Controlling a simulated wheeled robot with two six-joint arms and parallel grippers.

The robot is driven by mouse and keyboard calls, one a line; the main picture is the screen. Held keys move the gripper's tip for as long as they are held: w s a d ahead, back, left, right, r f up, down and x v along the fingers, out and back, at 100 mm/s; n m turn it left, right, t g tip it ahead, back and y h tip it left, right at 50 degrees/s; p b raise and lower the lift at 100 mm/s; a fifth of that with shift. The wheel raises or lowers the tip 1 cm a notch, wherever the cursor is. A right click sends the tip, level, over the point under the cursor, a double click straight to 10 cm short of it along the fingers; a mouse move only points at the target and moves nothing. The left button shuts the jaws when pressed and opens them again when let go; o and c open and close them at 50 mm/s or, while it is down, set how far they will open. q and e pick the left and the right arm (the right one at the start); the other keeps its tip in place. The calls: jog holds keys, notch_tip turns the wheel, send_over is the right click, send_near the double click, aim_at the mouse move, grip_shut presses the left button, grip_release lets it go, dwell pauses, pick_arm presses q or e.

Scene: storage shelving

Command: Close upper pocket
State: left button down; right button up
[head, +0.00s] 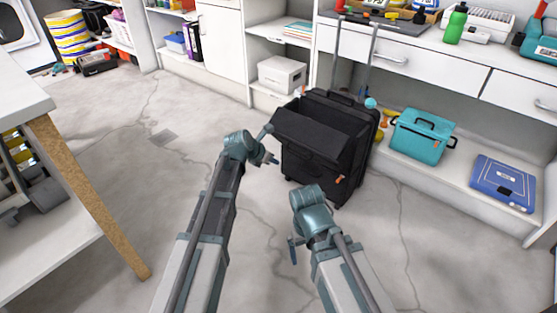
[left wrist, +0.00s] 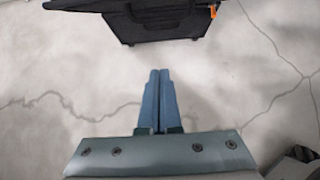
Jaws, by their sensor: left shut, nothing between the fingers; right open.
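A black suitcase (head: 322,172) stands upright on the floor in front of the shelving, its telescopic handle raised. Its upper pocket is open, with a dark hollow (head: 332,112) showing and the flap (head: 308,137) tipped out towards me. My left gripper (head: 273,160) is just left of the suitcase, near the flap's left end; contact cannot be told. In the left wrist view my left gripper (left wrist: 159,74) is shut and empty, with the suitcase's lower part (left wrist: 165,22) at the top. My right gripper (head: 293,250) is low in front of the suitcase, away from it; its fingers show poorly.
A teal toolbox (head: 422,136) and a blue case (head: 503,184) lie on the low shelf at the right. A white box (head: 281,74) is behind the suitcase. A white table (head: 60,215) stands at the left. The cracked floor (head: 150,180) between is clear.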

pick_arm(q)
jog(key=w+d+f+b, duration=0.5)
jog(key=w, duration=0.2)
jog(key=shift+w+d, duration=0.35)
jog(key=shift+f, duration=0.1)
